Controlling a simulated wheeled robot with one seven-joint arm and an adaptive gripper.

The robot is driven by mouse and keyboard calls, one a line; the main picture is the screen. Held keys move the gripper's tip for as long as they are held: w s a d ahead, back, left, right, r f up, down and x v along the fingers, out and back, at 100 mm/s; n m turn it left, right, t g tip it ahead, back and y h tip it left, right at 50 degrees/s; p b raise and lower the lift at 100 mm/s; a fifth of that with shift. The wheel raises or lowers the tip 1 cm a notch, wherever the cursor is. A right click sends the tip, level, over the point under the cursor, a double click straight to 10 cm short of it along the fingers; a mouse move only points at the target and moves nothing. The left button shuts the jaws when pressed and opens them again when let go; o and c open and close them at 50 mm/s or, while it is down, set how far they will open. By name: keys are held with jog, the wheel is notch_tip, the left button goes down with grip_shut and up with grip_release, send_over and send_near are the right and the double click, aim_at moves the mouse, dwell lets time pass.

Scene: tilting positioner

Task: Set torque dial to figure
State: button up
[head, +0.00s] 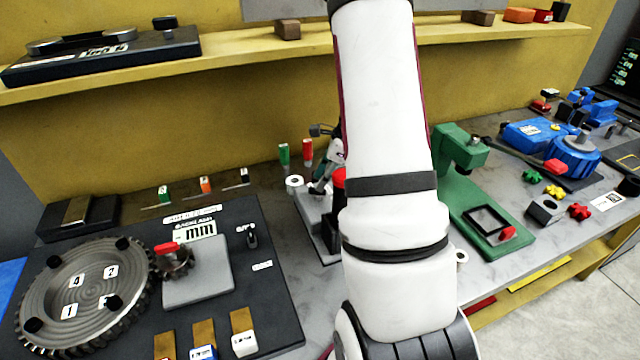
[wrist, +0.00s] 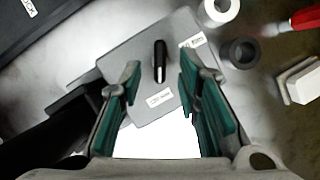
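A black elongated knob (wrist: 160,62) with a white end mark stands on a grey plate (wrist: 125,55) in the wrist view. It appears to be the dial. Small white labels lie beside it, and their text is too small to read. My gripper (wrist: 158,78) is open, its two teal-padded fingers on either side of the knob in the picture. No contact with the knob shows. A bright white surface (wrist: 155,142) lies between the finger bases. In the head view my arm hides most of this spot; part of the grey base (head: 312,207) shows left of it.
In the wrist view, a white ring (wrist: 220,10), a dark ring (wrist: 243,53), a white block (wrist: 299,82) and a red-handled item (wrist: 305,20) lie to the right. In the head view, a green press (head: 490,215) stands right of my arm and a gear board (head: 275,300) left.

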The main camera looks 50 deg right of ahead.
aim_at(317, 193)
jog(key=shift+x, duration=1.4)
grip_shut()
